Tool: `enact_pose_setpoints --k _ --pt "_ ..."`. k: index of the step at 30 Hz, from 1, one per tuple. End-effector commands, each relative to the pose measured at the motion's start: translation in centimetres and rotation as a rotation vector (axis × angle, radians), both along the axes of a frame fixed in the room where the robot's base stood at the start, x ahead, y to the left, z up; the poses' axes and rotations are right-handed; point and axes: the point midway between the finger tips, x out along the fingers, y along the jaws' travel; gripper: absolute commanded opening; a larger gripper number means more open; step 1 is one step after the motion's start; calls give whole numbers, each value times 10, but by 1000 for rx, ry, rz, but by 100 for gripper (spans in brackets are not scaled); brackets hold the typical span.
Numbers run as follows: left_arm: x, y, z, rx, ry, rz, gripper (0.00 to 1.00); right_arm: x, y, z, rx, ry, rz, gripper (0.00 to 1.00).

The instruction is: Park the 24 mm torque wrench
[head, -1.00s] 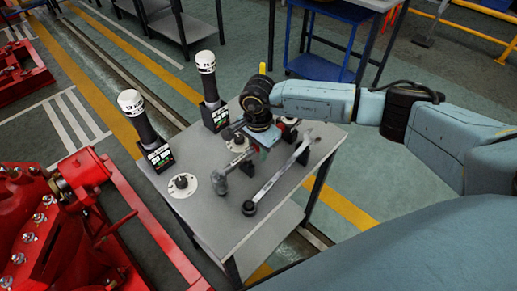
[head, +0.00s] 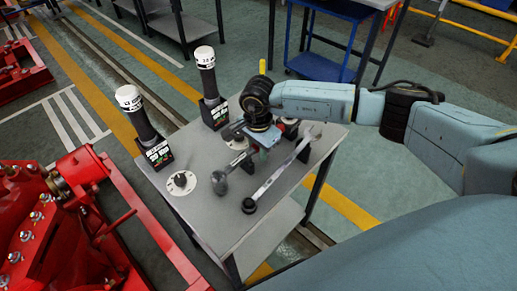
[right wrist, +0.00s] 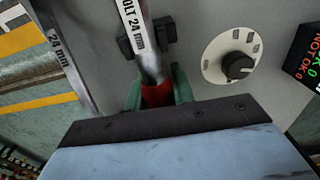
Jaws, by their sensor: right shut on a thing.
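My right gripper (right wrist: 157,92) is shut on the red grip (right wrist: 157,97) of the torque wrench, whose silver shaft reads "24 mm" (right wrist: 140,35) in the right wrist view. In the head view the right gripper (head: 263,137) is over the table, and the wrench's dark head (head: 219,183) points to the front left. In the wrist view the shaft passes between two black blocks (right wrist: 164,29) on the table. I cannot tell whether it rests there or hangs just above. My left gripper is not in view.
A round dial (head: 181,183) and two white-capped black posts with displays (head: 207,85) (head: 135,110) stand to the left. Red machinery (head: 60,225) is at the left.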

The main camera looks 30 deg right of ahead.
Motion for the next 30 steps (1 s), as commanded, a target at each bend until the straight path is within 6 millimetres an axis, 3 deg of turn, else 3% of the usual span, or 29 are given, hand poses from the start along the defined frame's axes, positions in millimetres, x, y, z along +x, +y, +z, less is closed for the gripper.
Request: enact_pose_setpoints --k 8,9,15,26,30 --pt "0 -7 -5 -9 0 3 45 1 0 -5 1 -3 0 0" --pt "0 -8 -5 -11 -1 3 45 1 0 -5 1 -3 0 26" --pt "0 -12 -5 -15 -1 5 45 1 0 -5 1 -2 0 50" --pt "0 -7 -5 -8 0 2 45 0 0 -6 0 1 0 50" --pt "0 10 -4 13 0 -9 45 0 0 -2 1 -2 0 50"
